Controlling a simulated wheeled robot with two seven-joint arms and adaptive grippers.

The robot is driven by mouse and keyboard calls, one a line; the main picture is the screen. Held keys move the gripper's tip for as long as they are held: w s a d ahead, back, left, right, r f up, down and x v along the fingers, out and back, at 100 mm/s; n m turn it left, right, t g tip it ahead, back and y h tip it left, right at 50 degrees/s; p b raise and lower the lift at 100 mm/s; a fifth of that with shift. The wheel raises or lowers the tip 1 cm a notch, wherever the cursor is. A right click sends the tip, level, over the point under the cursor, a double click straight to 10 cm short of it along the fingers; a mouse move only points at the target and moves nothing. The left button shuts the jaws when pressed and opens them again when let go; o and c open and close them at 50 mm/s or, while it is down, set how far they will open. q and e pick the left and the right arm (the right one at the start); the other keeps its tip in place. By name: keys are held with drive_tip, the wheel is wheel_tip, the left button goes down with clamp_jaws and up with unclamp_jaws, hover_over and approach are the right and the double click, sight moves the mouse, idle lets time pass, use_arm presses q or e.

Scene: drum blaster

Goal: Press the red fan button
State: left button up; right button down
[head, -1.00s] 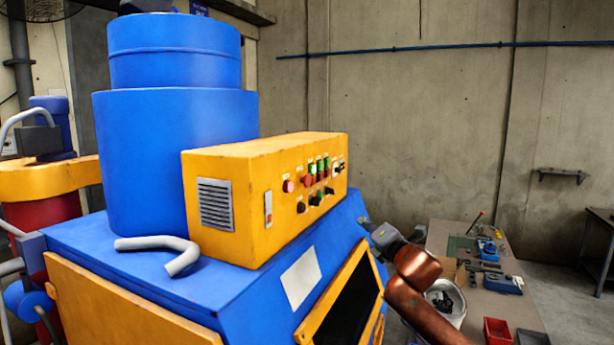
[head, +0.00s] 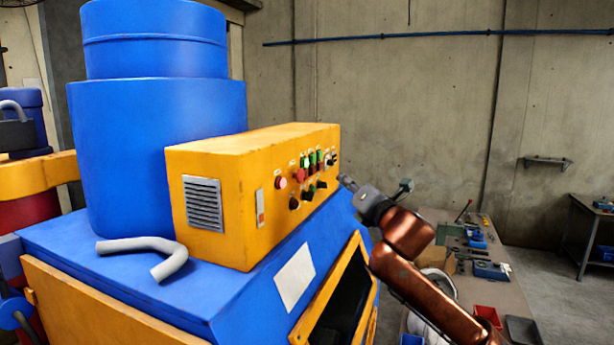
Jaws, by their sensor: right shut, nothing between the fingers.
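The yellow control box (head: 215,165) sits on top of the blue machine. Its right-hand face carries a red button (head: 299,175), a pinkish-red button (head: 282,183) to its left, green buttons (head: 312,158) and several black knobs (head: 308,194). The labels are too small to read, so I cannot tell which red button is the fan one. My right gripper (head: 344,180) is shut and empty. It appears just right of the panel's right end, its tip pointing up and left; whether it touches is unclear. My left gripper is not in view.
The blue machine (head: 240,290) fills the left and centre, with a grey bent handle (head: 145,244) on top and a yellow-framed opening (head: 340,300) below the panel. A workbench (head: 500,295) with tools stands behind my right arm. Open air lies right of the panel.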

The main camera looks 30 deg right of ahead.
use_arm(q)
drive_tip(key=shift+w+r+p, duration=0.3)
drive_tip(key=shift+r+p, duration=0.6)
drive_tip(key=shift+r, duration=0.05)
use_arm(e)
drive_tip(key=w+a, duration=0.4)
drive_tip(key=w, duration=0.1)
drive_tip(key=shift+w+a, duration=0.3)
drive_tip(key=shift+a, duration=0.1)
use_arm(q)
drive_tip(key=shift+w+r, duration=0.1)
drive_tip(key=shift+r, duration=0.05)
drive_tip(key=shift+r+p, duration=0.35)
drive_tip(key=shift+p, duration=0.2)
use_arm(e)
drive_tip(key=shift+w+a, duration=0.25)
drive_tip(key=shift+w, duration=0.05)
